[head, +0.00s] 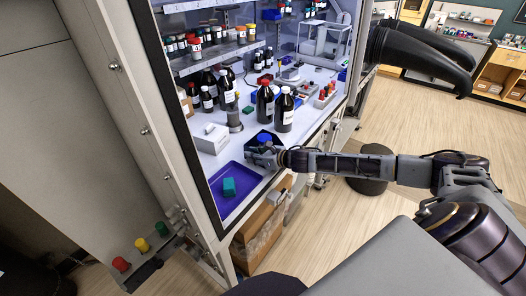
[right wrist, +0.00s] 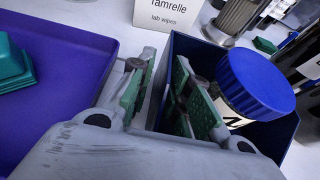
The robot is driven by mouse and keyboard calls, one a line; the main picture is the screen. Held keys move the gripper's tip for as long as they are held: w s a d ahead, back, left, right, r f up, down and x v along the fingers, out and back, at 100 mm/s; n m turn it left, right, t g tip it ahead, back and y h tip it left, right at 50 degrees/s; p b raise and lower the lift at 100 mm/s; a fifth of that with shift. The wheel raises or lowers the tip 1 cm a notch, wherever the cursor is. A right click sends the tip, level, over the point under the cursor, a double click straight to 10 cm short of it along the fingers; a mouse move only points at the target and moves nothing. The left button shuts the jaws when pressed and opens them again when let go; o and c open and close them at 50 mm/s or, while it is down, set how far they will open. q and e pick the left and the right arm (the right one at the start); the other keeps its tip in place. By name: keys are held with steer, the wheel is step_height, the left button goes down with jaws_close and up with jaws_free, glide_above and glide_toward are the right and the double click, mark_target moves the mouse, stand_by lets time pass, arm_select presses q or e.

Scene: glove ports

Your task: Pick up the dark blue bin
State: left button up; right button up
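The dark blue bin (head: 252,141) stands on the cabinet's white work surface near its front edge. It is upright and holds a bottle with a blue lid (right wrist: 255,85). In the right wrist view the bin (right wrist: 203,52) fills the right half. My right gripper (head: 262,156) is at the bin's near left side. In the right wrist view my right gripper (right wrist: 165,88) has its fingers apart, one outside the bin's left wall and one inside it. A pale gap shows between the outer finger and the wall. My left gripper is out of view.
A purple tray (head: 216,205) with a teal block (head: 229,187) lies left of the bin. A white wipes box (head: 212,138) stands behind. Dark bottles (head: 265,102) stand beyond the bin. The cabinet frame borders the opening on the left.

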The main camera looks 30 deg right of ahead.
jaws_close()
steer(key=shift+r, duration=0.1)
steer(key=shift+r, duration=1.25)
step_height(320, 180, up, 2)
steer(key=shift+r+p, duration=0.25)
steer(key=shift+p, duration=0.25)
steer(key=shift+r+p, duration=0.9)
steer(key=shift+r, duration=1.5)
